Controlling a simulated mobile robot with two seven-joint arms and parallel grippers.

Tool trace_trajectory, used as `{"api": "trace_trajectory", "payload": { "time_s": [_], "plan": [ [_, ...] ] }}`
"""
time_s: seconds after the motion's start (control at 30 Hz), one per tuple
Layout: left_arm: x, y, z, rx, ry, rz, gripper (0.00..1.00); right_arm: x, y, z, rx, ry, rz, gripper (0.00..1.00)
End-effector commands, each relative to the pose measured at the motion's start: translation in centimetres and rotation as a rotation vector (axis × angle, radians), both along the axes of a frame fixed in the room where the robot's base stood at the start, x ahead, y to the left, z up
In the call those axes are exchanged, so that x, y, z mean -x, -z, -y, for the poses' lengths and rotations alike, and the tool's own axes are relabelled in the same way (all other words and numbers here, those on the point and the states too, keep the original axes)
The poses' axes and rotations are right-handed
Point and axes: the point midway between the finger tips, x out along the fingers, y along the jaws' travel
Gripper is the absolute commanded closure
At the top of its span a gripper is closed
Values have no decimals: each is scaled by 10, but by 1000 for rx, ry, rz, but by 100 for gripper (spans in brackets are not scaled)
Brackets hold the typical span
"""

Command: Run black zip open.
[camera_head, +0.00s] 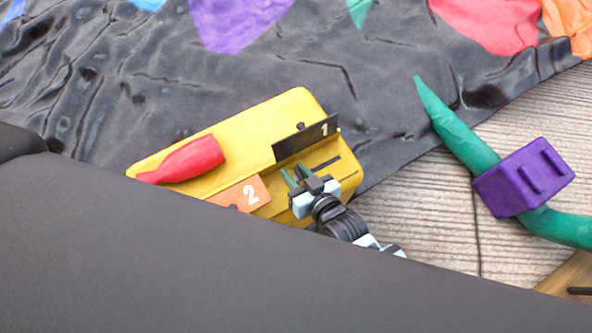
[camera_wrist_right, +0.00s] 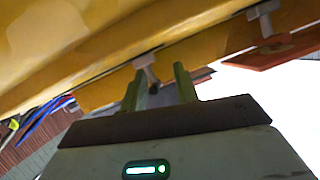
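A yellow block (camera_head: 240,125) lies on the black wrinkled sheet. A black tag marked 1 (camera_head: 305,138) with a small knob sits on its right part. An orange tag marked 2 (camera_head: 240,194) is at its front edge and also shows in the right wrist view (camera_wrist_right: 272,52). I cannot make out zip teeth. My right gripper (camera_head: 291,178) is at the block's front right, below the black tag in the picture. In the right wrist view its green fingers (camera_wrist_right: 158,87) are apart, with a pale stem (camera_wrist_right: 147,68) beyond the gap under the yellow edge. My left gripper is out of view.
A red bottle-shaped piece (camera_head: 188,160) lies on the block's left part. A green tube (camera_head: 455,133) with a purple clamp (camera_head: 523,177) lies at the right on wooden planks (camera_head: 420,215). A large dark grey surface hides the lower left.

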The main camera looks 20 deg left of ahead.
Motion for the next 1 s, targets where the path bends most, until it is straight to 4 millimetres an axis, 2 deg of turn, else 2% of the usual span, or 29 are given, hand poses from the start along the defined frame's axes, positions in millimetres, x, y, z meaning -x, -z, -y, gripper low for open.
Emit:
{"api": "trace_trajectory", "payload": {
  "time_s": [0.5,1.0],
  "plan": [
    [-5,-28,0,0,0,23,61,41,-26,48,1,0,-2,70],
    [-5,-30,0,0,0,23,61,47,-29,54,-1,0,-2,70]
  ]
}}
